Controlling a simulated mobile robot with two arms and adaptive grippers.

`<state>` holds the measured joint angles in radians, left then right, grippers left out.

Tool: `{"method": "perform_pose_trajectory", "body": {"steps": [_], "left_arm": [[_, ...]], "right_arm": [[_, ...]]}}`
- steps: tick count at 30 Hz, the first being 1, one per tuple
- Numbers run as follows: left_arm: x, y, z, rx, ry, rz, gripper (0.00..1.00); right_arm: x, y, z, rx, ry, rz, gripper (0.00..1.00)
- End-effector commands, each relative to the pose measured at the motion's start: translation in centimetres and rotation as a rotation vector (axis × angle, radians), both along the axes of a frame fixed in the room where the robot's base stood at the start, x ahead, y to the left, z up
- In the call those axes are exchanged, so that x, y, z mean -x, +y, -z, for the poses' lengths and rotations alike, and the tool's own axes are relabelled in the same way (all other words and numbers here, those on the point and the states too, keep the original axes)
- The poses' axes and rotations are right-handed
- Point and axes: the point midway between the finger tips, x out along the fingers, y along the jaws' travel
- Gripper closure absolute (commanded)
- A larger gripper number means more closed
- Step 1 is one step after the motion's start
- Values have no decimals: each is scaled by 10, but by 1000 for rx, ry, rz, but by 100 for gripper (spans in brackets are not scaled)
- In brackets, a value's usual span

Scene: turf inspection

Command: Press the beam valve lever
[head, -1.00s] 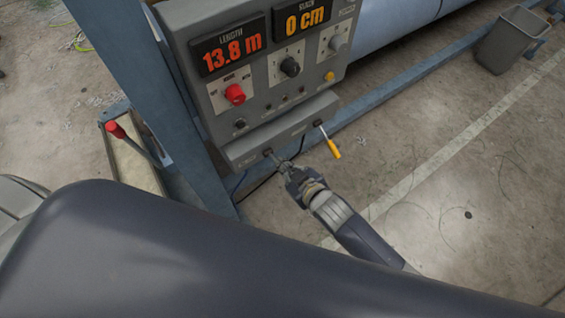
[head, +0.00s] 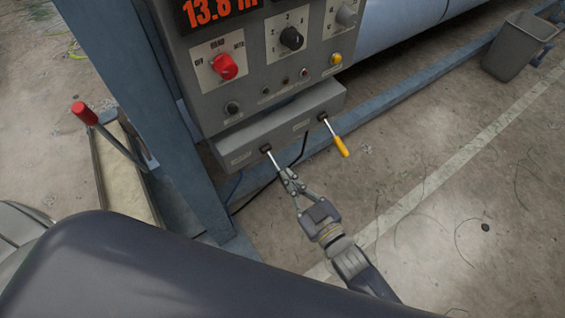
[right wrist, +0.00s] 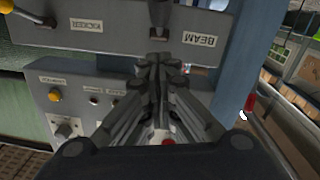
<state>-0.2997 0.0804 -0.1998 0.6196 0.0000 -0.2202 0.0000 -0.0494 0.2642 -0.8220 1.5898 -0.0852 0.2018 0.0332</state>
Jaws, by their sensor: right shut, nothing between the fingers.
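The beam valve lever (head: 273,160) is the left of two levers on the ledge of the grey control box. Its thin metal stem slants down toward my right gripper (head: 288,178), and its outer end is hidden at the fingertips. In the right wrist view, the BEAM label (right wrist: 200,39) is beside the lever's base (right wrist: 159,34), just beyond my shut fingers (right wrist: 160,65). My right gripper is shut and empty, at the lever's end; whether it touches is unclear. My left gripper is not in view.
The yellow-handled kicker lever (head: 340,145) is close by to the right. A red-handled lever (head: 86,114) stands left of the blue post (head: 140,100). A red knob (head: 225,66) and black knob (head: 291,38) are above.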

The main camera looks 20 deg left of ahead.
Motion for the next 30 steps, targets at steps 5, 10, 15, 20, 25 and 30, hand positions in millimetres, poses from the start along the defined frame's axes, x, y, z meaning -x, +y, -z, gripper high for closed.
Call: {"method": "perform_pose_trajectory", "body": {"steps": [5, 10, 15, 20, 25, 30], "left_arm": [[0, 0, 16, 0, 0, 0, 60], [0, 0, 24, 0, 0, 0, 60], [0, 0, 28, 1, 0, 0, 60], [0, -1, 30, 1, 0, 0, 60], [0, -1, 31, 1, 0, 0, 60], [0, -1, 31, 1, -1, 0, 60]], "right_arm": [[1, -1, 15, 2, 3, 0, 100], [1, -1, 26, 2, 3, 0, 100], [1, -1, 35, 3, 4, 0, 100], [1, -1, 40, 2, 3, 0, 100], [1, -1, 43, 5, 5, -1, 100], [1, -1, 44, 8, 8, 0, 100]]}}
